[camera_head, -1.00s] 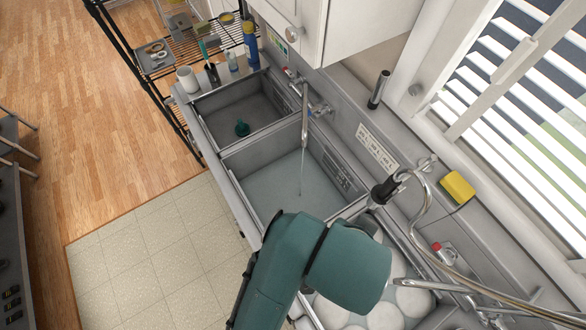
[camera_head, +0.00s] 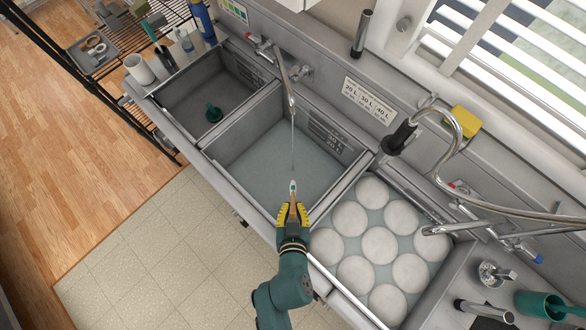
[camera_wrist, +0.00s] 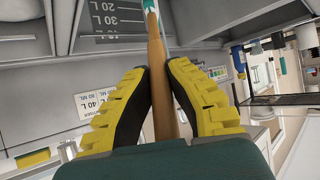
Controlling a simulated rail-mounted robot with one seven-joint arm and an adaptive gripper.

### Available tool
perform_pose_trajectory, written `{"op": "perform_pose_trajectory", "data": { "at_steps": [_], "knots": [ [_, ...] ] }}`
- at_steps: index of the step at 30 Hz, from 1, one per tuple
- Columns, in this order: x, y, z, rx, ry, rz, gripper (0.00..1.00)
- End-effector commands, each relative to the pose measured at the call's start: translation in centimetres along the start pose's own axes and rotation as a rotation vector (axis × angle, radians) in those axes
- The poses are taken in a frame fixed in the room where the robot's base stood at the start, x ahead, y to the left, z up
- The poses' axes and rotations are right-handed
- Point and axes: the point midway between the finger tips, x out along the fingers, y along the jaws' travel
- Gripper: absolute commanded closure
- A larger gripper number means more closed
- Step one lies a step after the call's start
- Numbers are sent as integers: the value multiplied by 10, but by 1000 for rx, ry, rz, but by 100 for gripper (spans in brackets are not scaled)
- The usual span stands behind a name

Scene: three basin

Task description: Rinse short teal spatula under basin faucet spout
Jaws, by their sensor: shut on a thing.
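My gripper (camera_head: 293,212) with yellow fingers is shut on the spatula's wooden handle (camera_wrist: 158,85), seen between the fingers in the wrist view. The spatula's small pale and teal end (camera_head: 293,187) points away from my gripper, over the front edge of the middle basin. Its teal part (camera_wrist: 148,5) is cut off at the top of the wrist view. The faucet spout (camera_head: 291,98) hangs over the middle basin (camera_head: 235,145) at the back. A thin water stream (camera_head: 293,140) runs from it; in the head view the spatula end appears in front of and below it.
The right basin holds several white plates (camera_head: 350,218). A hose sprayer (camera_head: 400,135) and a yellow sponge (camera_head: 463,122) are at the back right. The middle basin is clear apart from water.

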Motion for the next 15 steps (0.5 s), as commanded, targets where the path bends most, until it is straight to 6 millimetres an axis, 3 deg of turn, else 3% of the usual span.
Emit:
{"op": "perform_pose_trajectory", "data": {
  "at_steps": [6,15],
  "knots": [
    [-1,0,1,0,-4,-4,100],
    [31,0,-13,2,-1,-3,100]
  ]
}}
